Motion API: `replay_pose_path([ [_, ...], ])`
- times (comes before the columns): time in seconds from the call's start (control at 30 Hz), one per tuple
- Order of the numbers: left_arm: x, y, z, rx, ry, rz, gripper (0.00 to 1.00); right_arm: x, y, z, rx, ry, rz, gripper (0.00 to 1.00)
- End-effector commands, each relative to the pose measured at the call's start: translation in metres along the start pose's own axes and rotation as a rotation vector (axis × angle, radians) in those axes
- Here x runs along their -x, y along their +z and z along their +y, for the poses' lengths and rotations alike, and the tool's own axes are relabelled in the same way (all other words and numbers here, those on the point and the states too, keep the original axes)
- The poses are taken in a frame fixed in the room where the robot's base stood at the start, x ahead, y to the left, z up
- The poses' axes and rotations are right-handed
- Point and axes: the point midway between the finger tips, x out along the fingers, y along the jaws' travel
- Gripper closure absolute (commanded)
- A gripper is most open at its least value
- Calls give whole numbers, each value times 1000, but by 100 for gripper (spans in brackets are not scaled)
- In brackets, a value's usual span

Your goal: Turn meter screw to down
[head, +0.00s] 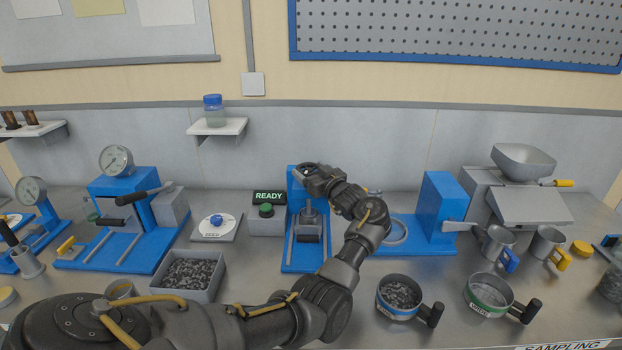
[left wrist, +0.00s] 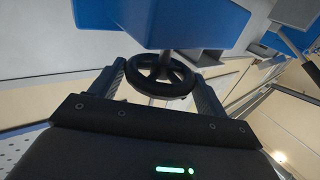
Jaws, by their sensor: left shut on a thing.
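A blue screw meter (head: 293,262) stands on the table near the middle of the head view. Its black spoked handwheel (left wrist: 165,92) shows in the left wrist view, under a blue block (left wrist: 165,22). My left gripper (head: 309,172) is at the top of the meter and hides most of the wheel in the head view. In the left wrist view its two fingers (left wrist: 160,82) stand on either side of the wheel and are shut on it. My right gripper is not in view.
A lit READY sign (head: 269,196) and a green button (head: 266,210) stand left of the meter. A bin of dark grains (head: 222,284) and two handled pans, one blue-banded (head: 398,313), stand nearer. A blue upright machine (head: 440,205) stands to the right.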

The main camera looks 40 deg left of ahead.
Motion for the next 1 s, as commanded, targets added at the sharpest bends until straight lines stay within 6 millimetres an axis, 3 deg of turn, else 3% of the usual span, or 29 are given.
replay_pose_path([
  [0.6,-1,-3,1,5,-36,4,47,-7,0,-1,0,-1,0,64],
  [0.63,-1,-3,1,6,-36,4,21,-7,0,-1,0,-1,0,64],
  [0.77,-1,-2,1,5,-36,3,4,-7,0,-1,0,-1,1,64],
  [1.0,0,-1,1,3,-36,2,3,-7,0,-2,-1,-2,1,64],
])
